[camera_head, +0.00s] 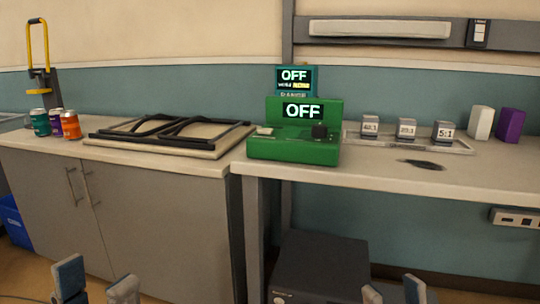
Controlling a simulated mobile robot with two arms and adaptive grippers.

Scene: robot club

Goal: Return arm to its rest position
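My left gripper (96,286) is at the bottom left edge, in front of the grey cabinet. Its two fingertips are apart with nothing between them. My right gripper (394,292) is at the bottom edge, right of the middle, in front of the space under the bench. Its fingertips are apart and nothing shows between them. Both grippers are low in the picture, below the level of the bench top and clear of everything on it. The rest of both arms is out of view.
A green device (293,149) reading OFF stands mid-bench. Several marked blocks sit in a tray (458,148), with white (480,122) and purple (510,125) blocks at right. Cans (71,125) and a framed panel (215,147) are at left. A dark box (318,272) stands below.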

